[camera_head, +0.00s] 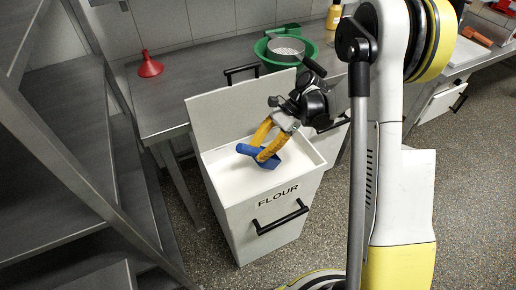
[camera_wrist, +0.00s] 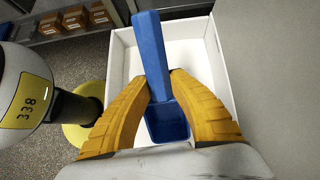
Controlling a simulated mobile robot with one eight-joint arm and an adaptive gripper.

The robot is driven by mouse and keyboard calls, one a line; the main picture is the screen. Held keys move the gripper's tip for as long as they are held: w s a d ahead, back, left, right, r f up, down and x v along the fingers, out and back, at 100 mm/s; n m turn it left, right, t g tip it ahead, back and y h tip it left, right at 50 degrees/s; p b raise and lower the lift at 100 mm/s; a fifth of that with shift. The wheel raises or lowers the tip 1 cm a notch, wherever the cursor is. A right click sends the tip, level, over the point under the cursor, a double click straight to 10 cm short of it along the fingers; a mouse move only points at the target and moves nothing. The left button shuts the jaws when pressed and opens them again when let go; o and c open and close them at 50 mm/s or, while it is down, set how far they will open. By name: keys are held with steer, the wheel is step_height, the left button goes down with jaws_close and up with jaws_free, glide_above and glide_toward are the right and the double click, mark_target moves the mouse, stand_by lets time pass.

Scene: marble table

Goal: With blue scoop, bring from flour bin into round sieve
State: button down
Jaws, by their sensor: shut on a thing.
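The blue scoop (camera_head: 262,158) is held by my gripper (camera_head: 264,147), whose yellow fingers are shut on it over the open flour bin (camera_head: 248,212). In the wrist view the scoop (camera_wrist: 152,60) lies between the fingertips of my gripper (camera_wrist: 160,88), with its handle toward the top and its cup toward me. No flour can be made out in the cup. The bin is white, labelled FLOUR, with its lid up and a white inside. The round sieve (camera_head: 287,46) sits at the green bowl (camera_head: 262,49) on the counter behind the bin.
A red funnel (camera_head: 150,66) stands on the steel counter (camera_head: 190,75) at left. A yellow bottle (camera_head: 333,16) stands at the back. Metal shelving (camera_head: 60,120) is at the far left. The raised lid (camera_head: 240,110) stands between the bin's opening and the counter.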

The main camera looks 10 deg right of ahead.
mark_target(258, 149)
steer(key=shift+f, duration=2.45)
steer(key=shift+r, duration=6.15)
steer(key=shift+a, duration=0.1)
